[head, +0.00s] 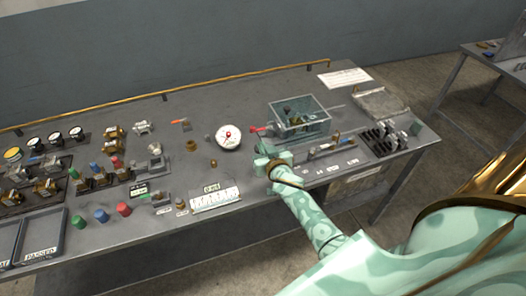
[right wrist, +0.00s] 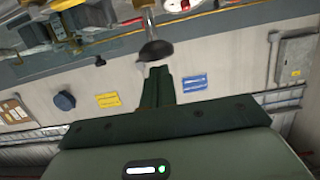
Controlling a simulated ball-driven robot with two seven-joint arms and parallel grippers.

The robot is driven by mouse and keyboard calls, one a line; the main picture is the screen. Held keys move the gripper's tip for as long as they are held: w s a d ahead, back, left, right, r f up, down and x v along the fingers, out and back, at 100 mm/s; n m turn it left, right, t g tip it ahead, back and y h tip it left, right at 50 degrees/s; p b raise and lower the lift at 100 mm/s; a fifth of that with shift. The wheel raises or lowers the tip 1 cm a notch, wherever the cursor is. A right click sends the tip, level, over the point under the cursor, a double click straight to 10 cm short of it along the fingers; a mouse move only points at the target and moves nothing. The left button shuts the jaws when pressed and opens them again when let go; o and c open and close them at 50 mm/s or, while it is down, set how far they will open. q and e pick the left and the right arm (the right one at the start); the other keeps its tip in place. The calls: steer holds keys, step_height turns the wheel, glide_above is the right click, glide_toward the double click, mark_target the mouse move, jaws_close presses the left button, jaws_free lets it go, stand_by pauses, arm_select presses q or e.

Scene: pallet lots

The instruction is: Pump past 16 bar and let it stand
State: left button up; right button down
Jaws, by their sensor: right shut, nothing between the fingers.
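A round white dial gauge (head: 228,137) with a red mark at its centre stands on the grey bench; its reading is too small to make out. Right of it is a clear-walled tank (head: 300,118) with a red handle (head: 261,129) at its left side. My right gripper (head: 266,162) is over the bench, in front of the tank and right of the gauge. In the right wrist view its fingers (right wrist: 161,72) are together and empty. A dark knob (right wrist: 157,50) on a metal rod is close past the fingertips; I cannot tell whether they touch. My left gripper is not in view.
A long fitting (head: 325,147) lies right of my gripper, with a rack of dark parts (head: 384,138) beyond. A white scale block (head: 215,199) stands near the front edge. Valves, coloured knobs and trays crowd the left. A brass rail (head: 165,97) runs along the back.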

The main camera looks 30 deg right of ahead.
steer(key=shift+f, duration=0.2)
step_height(320, 180, down, 4)
steer(key=b, duration=0.3)
steer(key=shift+r, duration=0.2)
step_height(320, 180, up, 5)
steer(key=p, duration=0.5)
steer(key=v, duration=0.9)
steer(key=shift+s+f+p, duration=0.3)
steer(key=shift+s+p, duration=0.05)
steer(key=shift+s, duration=0.15)
